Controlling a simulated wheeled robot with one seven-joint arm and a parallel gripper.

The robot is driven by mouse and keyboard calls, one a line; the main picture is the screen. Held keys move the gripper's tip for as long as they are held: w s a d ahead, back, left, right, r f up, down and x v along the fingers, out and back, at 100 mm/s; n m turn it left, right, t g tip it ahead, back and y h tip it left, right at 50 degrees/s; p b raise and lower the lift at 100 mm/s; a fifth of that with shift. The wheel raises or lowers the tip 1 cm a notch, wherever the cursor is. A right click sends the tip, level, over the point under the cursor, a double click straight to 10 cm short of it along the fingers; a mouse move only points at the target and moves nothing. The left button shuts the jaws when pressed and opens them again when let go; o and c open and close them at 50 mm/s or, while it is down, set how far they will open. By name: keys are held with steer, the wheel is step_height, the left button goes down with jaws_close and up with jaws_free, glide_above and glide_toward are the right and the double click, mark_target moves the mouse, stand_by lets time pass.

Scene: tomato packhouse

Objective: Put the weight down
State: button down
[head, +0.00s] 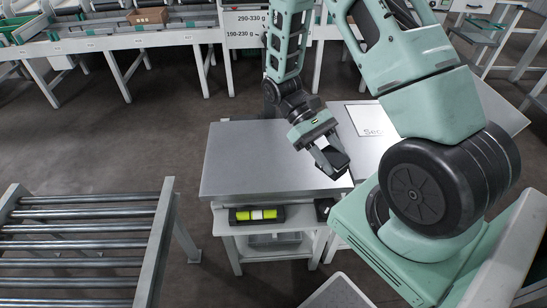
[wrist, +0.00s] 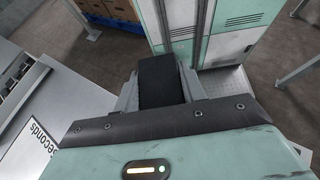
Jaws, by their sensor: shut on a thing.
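My gripper (head: 328,163) is shut on a dark block, the weight (head: 336,160), above the right part of the grey metal table top (head: 250,160). In the wrist view the weight (wrist: 160,82) is a black block between the two grey fingers of my gripper (wrist: 160,88). The fingers and wrist hide part of it. In the head view I cannot tell whether its underside touches the table top.
A white sign lettered "Seconds" (wrist: 28,150) lies on the surface right of the table top. A yellow-green item (head: 257,214) sits in a dark holder under the table's front edge. A roller conveyor (head: 80,245) stands at the left. The left table top is clear.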

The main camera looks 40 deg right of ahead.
steer(key=w+a+f+m+t+y+b, duration=0.1)
steer(key=a+f+m+t+y+b, duration=0.15)
steer(key=a+m+y, duration=0.35)
step_height(320, 180, up, 3)
steer(key=m+t+y+b, duration=0.5)
steer(key=m+t+b, duration=0.3)
steer(key=m+t, duration=1)
glide_above(273, 150)
steer(key=m+g, duration=0.1)
steer(key=g, duration=0.1)
steer(key=shift+t, duration=0.25)
steer(key=shift+f+b, duration=0.8)
steer(key=shift+f, duration=3.8)
steer(key=shift+f, duration=0.2)
steer(key=c, duration=0.8)
jaws_free()
